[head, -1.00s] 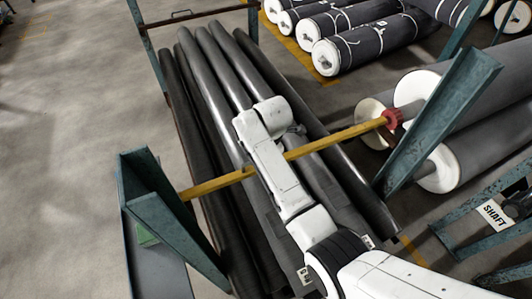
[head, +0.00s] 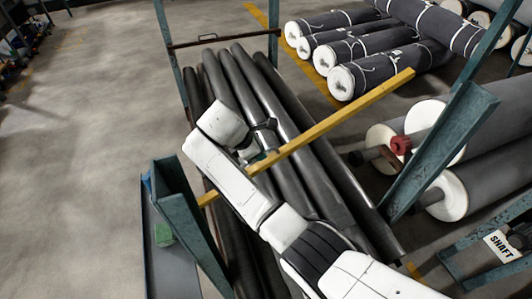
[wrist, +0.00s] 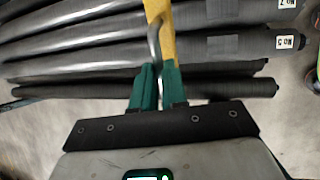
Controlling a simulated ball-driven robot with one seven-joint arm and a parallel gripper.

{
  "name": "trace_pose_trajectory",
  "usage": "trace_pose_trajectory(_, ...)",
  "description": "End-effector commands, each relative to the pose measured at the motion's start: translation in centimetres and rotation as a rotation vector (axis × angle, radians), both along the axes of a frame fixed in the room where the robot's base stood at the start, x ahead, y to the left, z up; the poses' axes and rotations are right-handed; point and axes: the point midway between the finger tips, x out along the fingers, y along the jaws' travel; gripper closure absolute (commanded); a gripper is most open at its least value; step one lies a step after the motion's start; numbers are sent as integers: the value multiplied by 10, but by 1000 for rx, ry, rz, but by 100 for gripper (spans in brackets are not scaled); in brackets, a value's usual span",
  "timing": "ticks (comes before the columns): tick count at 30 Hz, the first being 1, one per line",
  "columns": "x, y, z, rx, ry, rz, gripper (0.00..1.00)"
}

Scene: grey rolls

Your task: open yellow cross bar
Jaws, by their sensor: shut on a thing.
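The yellow cross bar (head: 335,118) runs slantwise over the dark rolls. Its left end is near the left teal post (head: 186,225). Its right end is raised and free, above and apart from the red catch (head: 401,145) on the right post (head: 440,150). My gripper (wrist: 158,80) has green fingers shut on the bar, which also shows in the wrist view (wrist: 168,45); a grey curved piece lies beside it between the fingers. In the head view my white arm hides most of the gripper and part of the bar.
Long dark rolls (head: 305,165) lie in the rack beneath the bar. Large grey rolls with white ends (head: 450,195) lie to the right. Wrapped rolls (head: 375,60) lie behind. Open concrete floor (head: 95,110) is at the left.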

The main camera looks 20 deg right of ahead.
Motion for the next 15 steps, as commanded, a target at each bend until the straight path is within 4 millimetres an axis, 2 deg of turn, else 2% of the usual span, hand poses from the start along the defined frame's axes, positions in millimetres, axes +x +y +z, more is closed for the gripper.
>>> trace_pose_trajectory(1, 1, 4, 7, -13, -3, 2, 100)
trace_pose_trajectory(4, 1, 8, 11, -34, -5, 2, 100)
trace_pose_trajectory(15, 1, 10, 12, -44, -5, 2, 100)
